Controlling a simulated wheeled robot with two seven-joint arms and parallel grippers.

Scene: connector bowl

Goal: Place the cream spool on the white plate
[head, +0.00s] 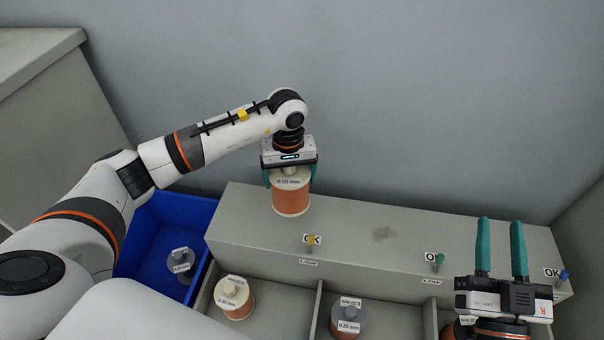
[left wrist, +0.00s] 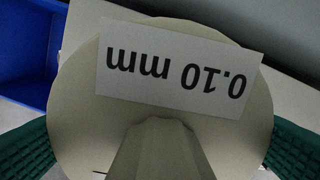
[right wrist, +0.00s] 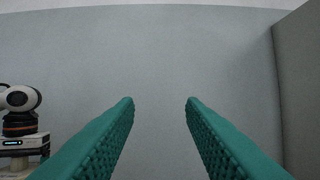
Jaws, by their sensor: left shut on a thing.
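My left gripper (head: 290,182) is shut on a cream spool (head: 291,200) wound with copper-coloured wire. The spool is upright over the left part of the grey ledge; I cannot tell whether its base touches. In the left wrist view its cream flange (left wrist: 80,110), labelled 0.10 mm, sits between the green fingers. A second cream spool (head: 234,298) stands in a compartment below the ledge. I cannot make out a white plate; one may be hidden under the held spool. My right gripper (head: 500,224) is open and empty, its fingers upward at the right; the right wrist view shows its parted fingers (right wrist: 160,105).
The grey ledge (head: 345,222) has a dull patch (head: 384,233) and yellow, green and blue switches along its front. A grey spool (head: 349,318) stands in a middle compartment. A blue bin (head: 146,232) at the left holds a grey spool (head: 180,263). A wall rises behind.

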